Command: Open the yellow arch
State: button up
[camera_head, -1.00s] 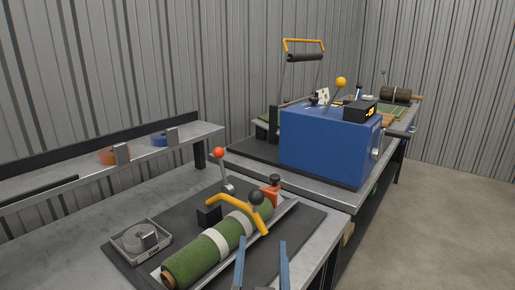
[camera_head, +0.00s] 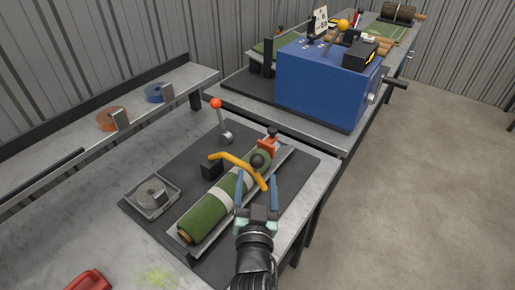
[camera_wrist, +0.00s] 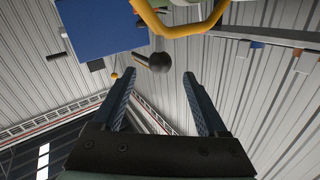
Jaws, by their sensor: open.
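The yellow arch (camera_head: 232,158) is down across a green turf roll (camera_head: 208,217) that lies in a metal trough. The arch runs from a black block (camera_head: 211,168) on the left to the right side of the roll. A black ball knob (camera_head: 257,160) sits by its right part. My gripper (camera_head: 257,181) is open, its two blue fingers on the near side of the knob and the arch's right end. In the wrist view the arch (camera_wrist: 148,18) crosses the top, and the knob (camera_wrist: 159,63) shows between and beyond the fingertips (camera_wrist: 158,73). Nothing is between the fingers; contact cannot be told.
A red-ball lever (camera_head: 216,104) stands behind the arch. An orange clamp (camera_head: 268,144) sits at the trough's far end. A square metal tray (camera_head: 134,205) lies left. A blue machine (camera_head: 320,85) stands on the bench behind. Open floor is on the right.

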aim_at(232, 159)
jog(key=w+b, duration=0.1)
jog(key=w, duration=0.9)
jog(key=shift+d, duration=0.2)
grip_shut()
dwell(1.1)
